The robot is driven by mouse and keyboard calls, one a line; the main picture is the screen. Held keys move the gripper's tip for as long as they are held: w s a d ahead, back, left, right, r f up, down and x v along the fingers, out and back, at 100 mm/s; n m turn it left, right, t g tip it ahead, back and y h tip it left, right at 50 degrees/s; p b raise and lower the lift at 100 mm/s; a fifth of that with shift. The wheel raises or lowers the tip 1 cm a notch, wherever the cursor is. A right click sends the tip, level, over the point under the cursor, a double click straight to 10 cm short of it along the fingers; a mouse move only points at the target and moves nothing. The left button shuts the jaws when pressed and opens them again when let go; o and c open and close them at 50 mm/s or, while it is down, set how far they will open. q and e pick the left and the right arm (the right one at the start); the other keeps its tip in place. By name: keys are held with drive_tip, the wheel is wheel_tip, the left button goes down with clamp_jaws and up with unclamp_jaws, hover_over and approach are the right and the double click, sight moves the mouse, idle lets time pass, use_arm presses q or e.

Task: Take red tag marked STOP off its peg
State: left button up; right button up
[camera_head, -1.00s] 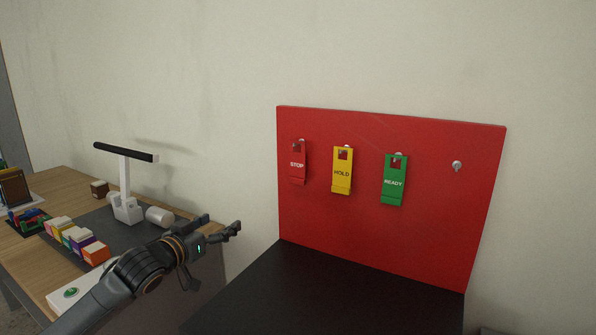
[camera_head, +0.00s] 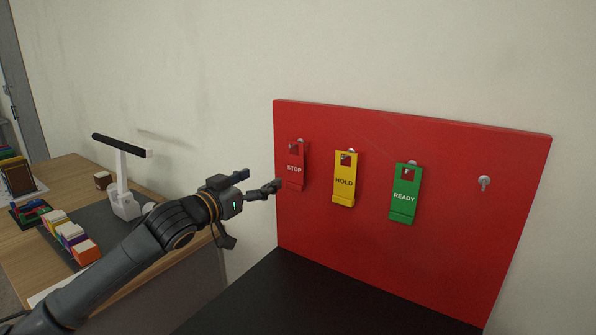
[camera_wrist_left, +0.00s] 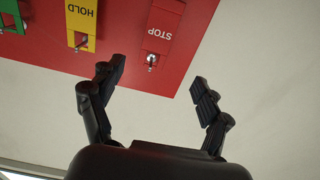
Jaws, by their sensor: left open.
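The red STOP tag (camera_head: 294,168) hangs on its peg at the left end of the red board (camera_head: 450,235). It also shows in the left wrist view (camera_wrist_left: 164,22), upside down, beyond the fingertips. My left gripper (camera_head: 262,182) is open and empty, just left of the tag's lower part in the head view. In the left wrist view its two fingers (camera_wrist_left: 158,84) stand wide apart, and the tag is ahead of the gap between them. Whether a finger touches the tag cannot be told. My right gripper is not in view.
The yellow HOLD tag (camera_head: 345,180) and green READY tag (camera_head: 405,195) hang to the right on the board. A bare peg (camera_head: 484,182) is at the far right. A wooden table (camera_head: 20,235) with a white-and-black stand (camera_head: 122,185) and colored blocks (camera_head: 72,236) is at left.

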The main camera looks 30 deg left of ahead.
sight(294, 162)
use_arm(q)
drive_tip(key=w+p, duration=0.1)
drive_tip(key=w, duration=0.2)
drive_tip(key=w+d+p, duration=0.1)
drive_tip(key=w+p, duration=0.1)
drive_tip(key=w, duration=0.2)
drive_tip(key=w+d+p, duration=0.1)
drive_tip(key=w, duration=0.2)
drive_tip(key=shift+w+r+p, duration=0.25)
drive_tip(key=shift+w+p, duration=0.05)
drive_tip(key=shift+p, duration=0.05)
drive_tip(key=shift+w+f, duration=0.15)
drive_tip(key=shift+w, duration=0.15)
drive_tip(key=shift+w+d, duration=0.1)
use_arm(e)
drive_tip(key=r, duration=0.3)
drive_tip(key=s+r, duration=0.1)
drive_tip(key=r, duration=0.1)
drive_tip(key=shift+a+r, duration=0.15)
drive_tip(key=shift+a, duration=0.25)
use_arm(q)
drive_tip(key=c, duration=1)
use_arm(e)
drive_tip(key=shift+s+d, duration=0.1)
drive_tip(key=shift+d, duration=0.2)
